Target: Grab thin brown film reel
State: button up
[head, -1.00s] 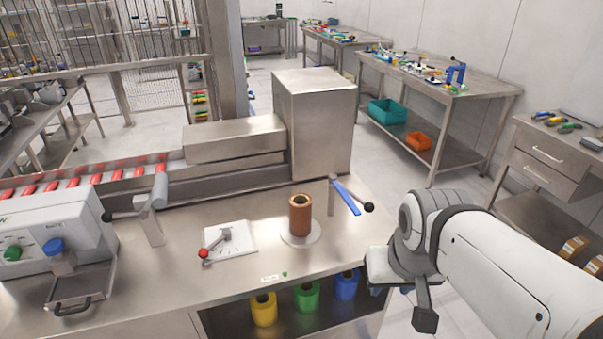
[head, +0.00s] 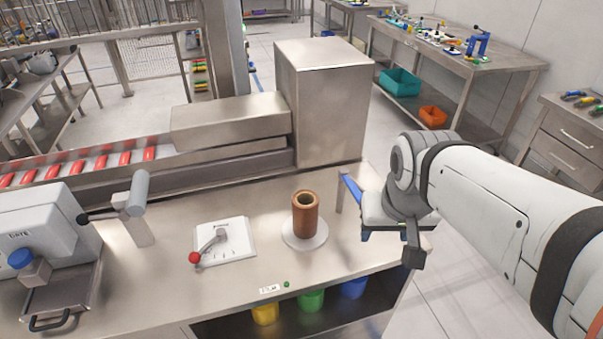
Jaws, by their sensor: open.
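The brown film reel (head: 306,214) stands upright on a round pale disc (head: 305,240) on the steel counter. Its hollow top shows. My gripper (head: 395,240) is to the right of the reel, near the counter's right end, apart from it. The gripper's jaws are open and I see nothing between them. Part of the gripper is hidden by its own body.
A blue-handled lever (head: 350,188) stands right of the reel, partly behind my gripper. A white plate with a red-knobbed lever (head: 209,246) lies left. A tall steel box (head: 325,100) stands behind. Yellow (head: 265,311), green (head: 311,300) and blue (head: 354,287) rolls sit below.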

aim_at(305, 210)
jog(key=o, duration=0.4)
jog(key=shift+m+h, duration=0.4)
jog(key=shift+m, duration=0.5)
jog(key=w+a+f+b, duration=0.1)
jog(key=w+a, duration=0.1)
jog(key=w, duration=0.1)
jog(key=w+a+f+b, duration=0.1)
jog(key=w+a, duration=0.1)
jog(key=w, duration=0.1)
jog(key=w+a+f+b, duration=0.1)
jog(key=w+a+b, duration=0.1)
jog(key=w, duration=0.1)
jog(key=shift+w+a+f, duration=0.35)
jog(key=shift+f, duration=0.05)
jog(key=shift+o, duration=0.9)
jog(key=shift+m+t, duration=0.5)
jog(key=shift+m, duration=0.2)
jog(key=w+a, duration=0.1)
jog(key=a, duration=0.1)
jog(key=w+a+f+b, duration=0.1)
jog(key=w+a, duration=0.1)
jog(key=w+a+f+b, duration=0.1)
jog(key=w+a, duration=0.1)
jog(key=a, duration=0.1)
jog(key=shift+f, duration=0.2)
jog(key=shift+a+p+x, duration=0.15)
jog(key=shift+p+x, duration=0.05)
jog(key=shift+x, duration=1.65)
jog(key=shift+a+p+x, duration=0.15)
jog(key=shift+x, duration=1.7)
